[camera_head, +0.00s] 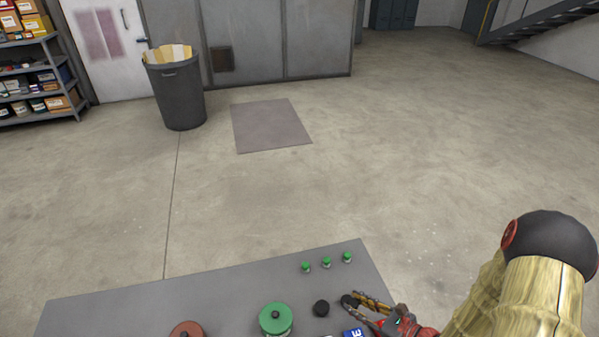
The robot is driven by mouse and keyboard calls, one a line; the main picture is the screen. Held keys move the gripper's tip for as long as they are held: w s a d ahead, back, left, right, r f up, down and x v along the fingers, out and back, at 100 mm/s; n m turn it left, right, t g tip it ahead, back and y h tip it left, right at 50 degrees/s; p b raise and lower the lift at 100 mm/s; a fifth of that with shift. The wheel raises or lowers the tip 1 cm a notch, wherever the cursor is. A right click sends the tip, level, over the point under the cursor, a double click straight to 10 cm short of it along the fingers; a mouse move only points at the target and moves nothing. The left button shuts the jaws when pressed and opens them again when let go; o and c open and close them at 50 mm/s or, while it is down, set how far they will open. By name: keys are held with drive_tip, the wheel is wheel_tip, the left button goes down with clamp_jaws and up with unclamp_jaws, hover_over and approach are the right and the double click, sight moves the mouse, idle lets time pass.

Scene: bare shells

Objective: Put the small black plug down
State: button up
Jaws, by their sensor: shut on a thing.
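My gripper (362,301) reaches in from the right over the grey table (225,290). Its fingers are shut on a small black plug (348,300), a dark rounded piece at the fingertips. The plug is low over the table or at its surface; I cannot tell whether it touches. A second small black round piece (321,308) stands on the table just left of the fingertips. The fingers partly hide the held plug.
Several small green pieces (327,262) stand near the far edge. A blue box with white lettering (354,333) is close below the gripper. The table's left part is clear.

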drive_tip(key=w+d+r+m+t+h, duration=0.3)
drive_tip(key=w+d+r+m+h, duration=0.3)
drive_tip(key=w+d, duration=0.45)
drive_tip(key=w+a+r+n+y, duration=0.1)
drive_tip(key=w+a+r, duration=0.6)
drive_tip(key=a+r, duration=0.4)
wheel_tip(320, 180, up, 2)
drive_tip(key=shift+w+a+r, duration=0.1)
drive_tip(key=shift+w+a, duration=0.3)
